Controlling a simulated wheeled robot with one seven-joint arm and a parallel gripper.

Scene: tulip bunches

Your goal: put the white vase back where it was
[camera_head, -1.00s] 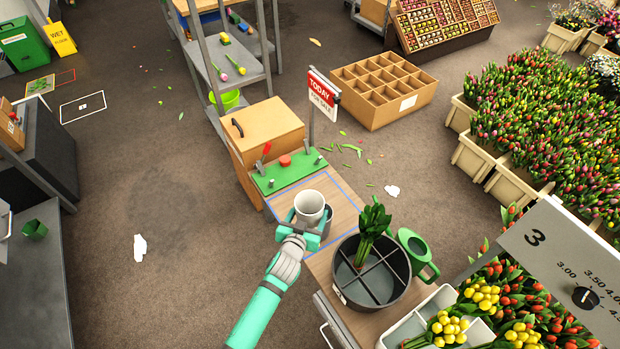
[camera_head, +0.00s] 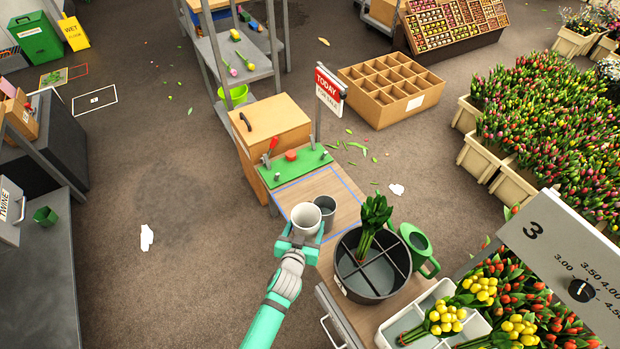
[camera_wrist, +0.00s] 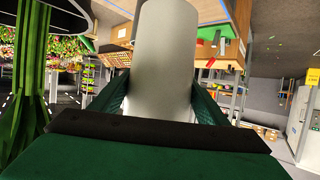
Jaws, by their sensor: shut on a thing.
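The white vase (camera_head: 305,219) is upright in my gripper (camera_head: 299,243), over the left edge of the wooden worktop (camera_head: 322,188). In the wrist view the white vase (camera_wrist: 167,60) stands between the two green fingers of my gripper (camera_wrist: 162,103), which press on its sides. A grey pot (camera_head: 326,207) stands just right of the vase, partly hidden by it. A blue outline (camera_head: 347,187) is marked on the worktop behind the vase. I cannot tell how far the vase's base is above the worktop.
A round divided dark bin (camera_head: 357,282) with green stems (camera_head: 374,222) stands right of my gripper. A green watering can (camera_head: 418,247) is beside it. A green board (camera_head: 297,168) with a red button lies behind the outline. The worktop inside the outline is mostly clear.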

